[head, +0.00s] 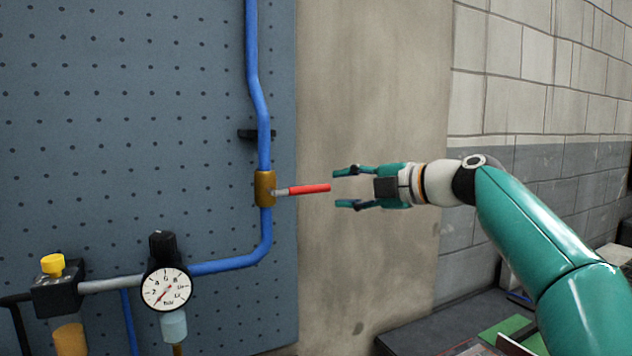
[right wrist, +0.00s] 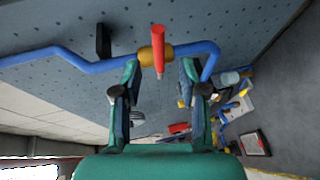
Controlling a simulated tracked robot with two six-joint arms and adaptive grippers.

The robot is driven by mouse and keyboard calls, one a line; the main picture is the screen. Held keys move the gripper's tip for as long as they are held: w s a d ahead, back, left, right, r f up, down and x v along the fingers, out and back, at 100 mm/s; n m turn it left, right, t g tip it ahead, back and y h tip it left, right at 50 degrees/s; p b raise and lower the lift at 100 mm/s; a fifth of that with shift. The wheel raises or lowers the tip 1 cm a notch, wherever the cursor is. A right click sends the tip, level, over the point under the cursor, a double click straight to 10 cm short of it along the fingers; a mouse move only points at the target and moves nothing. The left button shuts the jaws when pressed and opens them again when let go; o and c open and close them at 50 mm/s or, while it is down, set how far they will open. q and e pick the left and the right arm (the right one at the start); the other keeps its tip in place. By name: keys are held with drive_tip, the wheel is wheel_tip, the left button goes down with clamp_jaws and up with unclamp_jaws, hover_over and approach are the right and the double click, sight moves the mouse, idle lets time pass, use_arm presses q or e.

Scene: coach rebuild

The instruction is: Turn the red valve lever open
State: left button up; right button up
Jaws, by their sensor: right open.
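The red valve lever (head: 310,189) sticks out to the right from a brass valve body (head: 265,188) on the blue pipe, roughly level and across the pipe's upright run. My right gripper (head: 345,188) is open, with its fingers pointing left, just right of the lever's free end. It appears apart from the lever. In the right wrist view the lever (right wrist: 158,52) shows ahead, between the two open fingers of the gripper (right wrist: 160,75), with the brass body (right wrist: 150,56) behind it. My left gripper is not in view.
The blue pipe (head: 263,140) runs down a grey pegboard (head: 130,130) and bends left to a pressure gauge (head: 166,288) and a yellow-capped unit (head: 55,280). A black clamp (head: 255,134) sits above the valve. The plain wall around the gripper is clear. A dark bench (head: 430,335) lies below.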

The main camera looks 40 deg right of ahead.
sight(319, 190)
drive_tip(key=w+p, duration=0.1)
drive_tip(key=w, duration=0.1)
drive_tip(key=w+f+p, duration=0.1)
drive_tip(key=w, duration=0.2)
drive_tip(key=w+p, duration=0.1)
drive_tip(key=w, duration=0.1)
drive_tip(key=shift+w+a+f, duration=0.2)
drive_tip(key=shift+w+a, duration=0.15)
drive_tip(key=shift+w, duration=0.05)
clamp_jaws()
drive_tip(key=shift+d, duration=0.1)
